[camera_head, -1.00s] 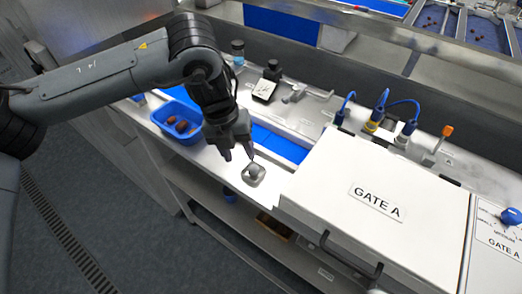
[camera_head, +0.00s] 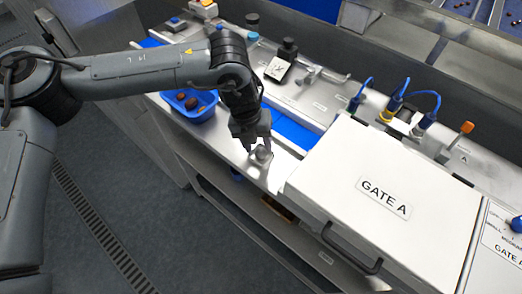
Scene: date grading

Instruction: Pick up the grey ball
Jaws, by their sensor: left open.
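The grey ball (camera_head: 264,153) sits in a small square metal holder (camera_head: 262,161) on the steel counter, left of the white GATE A box. My left gripper (camera_head: 259,149) points down at it, with the fingers open and close about the ball. The fingers partly hide the ball, and I cannot tell whether they touch it. My right gripper is not in view.
A blue tub (camera_head: 190,108) with brown dates stands left of my left gripper. The white GATE A box (camera_head: 385,190) is close on the right. A blue belt (camera_head: 295,131) runs behind. The counter's front edge is near the holder.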

